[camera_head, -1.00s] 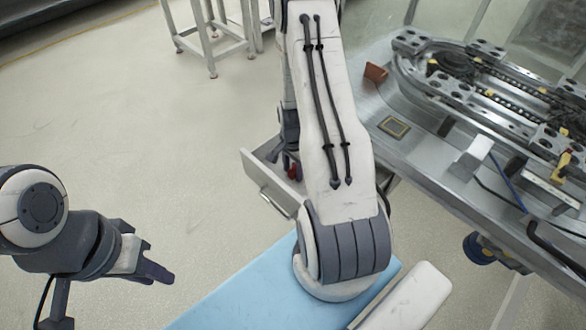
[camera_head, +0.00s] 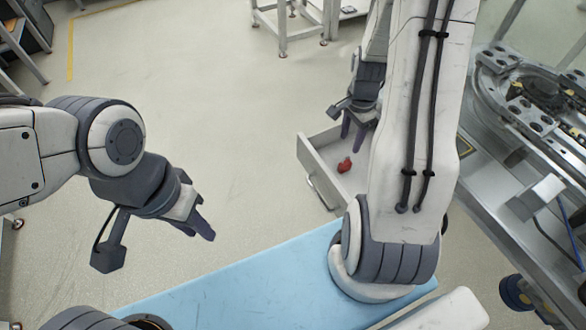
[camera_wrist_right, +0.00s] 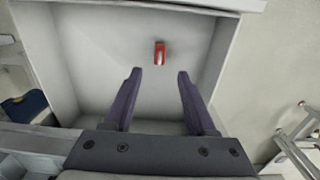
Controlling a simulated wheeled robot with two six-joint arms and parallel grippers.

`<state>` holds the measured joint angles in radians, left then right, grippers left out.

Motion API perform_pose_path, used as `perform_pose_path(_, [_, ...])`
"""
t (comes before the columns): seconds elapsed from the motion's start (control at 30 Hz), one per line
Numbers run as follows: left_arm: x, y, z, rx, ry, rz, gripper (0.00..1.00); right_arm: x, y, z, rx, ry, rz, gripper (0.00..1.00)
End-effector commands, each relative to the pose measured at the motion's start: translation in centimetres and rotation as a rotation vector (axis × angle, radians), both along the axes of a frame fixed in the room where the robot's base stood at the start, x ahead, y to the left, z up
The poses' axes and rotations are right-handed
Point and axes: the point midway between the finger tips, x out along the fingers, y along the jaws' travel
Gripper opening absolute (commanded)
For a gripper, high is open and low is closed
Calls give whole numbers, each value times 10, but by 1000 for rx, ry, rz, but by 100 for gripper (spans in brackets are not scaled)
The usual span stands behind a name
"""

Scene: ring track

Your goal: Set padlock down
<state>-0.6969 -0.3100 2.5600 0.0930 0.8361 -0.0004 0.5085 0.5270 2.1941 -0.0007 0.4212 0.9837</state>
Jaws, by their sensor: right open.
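A red padlock (camera_head: 345,165) lies on the floor of an open pale grey drawer (camera_head: 313,165). In the right wrist view, the padlock (camera_wrist_right: 159,54) lies apart from the fingers, just beyond their tips. My right gripper (camera_head: 352,133) is open and empty above the drawer; in the wrist view its two fingers (camera_wrist_right: 156,76) are spread wide. My right arm hides part of the drawer in the head view. My left gripper (camera_head: 197,228) is at the left, away from the padlock and drawer; its finger gap is unclear.
A light blue surface (camera_head: 240,275) lies in front of the drawer. A metal bench with a ring track (camera_head: 535,95) stands at the right. A metal frame stand (camera_head: 290,30) is at the back. Open floor lies left of the drawer.

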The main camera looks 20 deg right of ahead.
Motion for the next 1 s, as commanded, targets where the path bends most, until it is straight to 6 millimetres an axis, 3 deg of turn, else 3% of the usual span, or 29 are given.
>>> perform_pose_path(0.07, [0, 0, 0, 0, 0, 0, 27, 3, 7, 4, -1, -3, 35, 57])
perform_pose_path(0.17, [0, 0, 0, 0, 0, 0, 27, 10, 38, 21, -2, -11, 179, 57])
perform_pose_path(0.33, [0, 0, 0, 0, 0, 0, 27, 6, 139, 71, 1, -34, 684, 57])
perform_pose_path(0.5, [0, 0, 0, 0, 0, 0, 27, -45, 237, 116, 16, -58, 1269, 57])
perform_pose_path(0.6, [0, 0, 0, 0, 0, 0, 27, -85, 273, 134, 26, -72, 1584, 57])
perform_pose_path(0.8, [0, 0, 0, 0, 0, 0, 27, -147, 303, 151, 47, -92, 2012, 57])
perform_pose_path(1.0, [0, 0, 0, 0, 0, 0, 27, -164, 306, 155, 55, -95, 2133, 57])
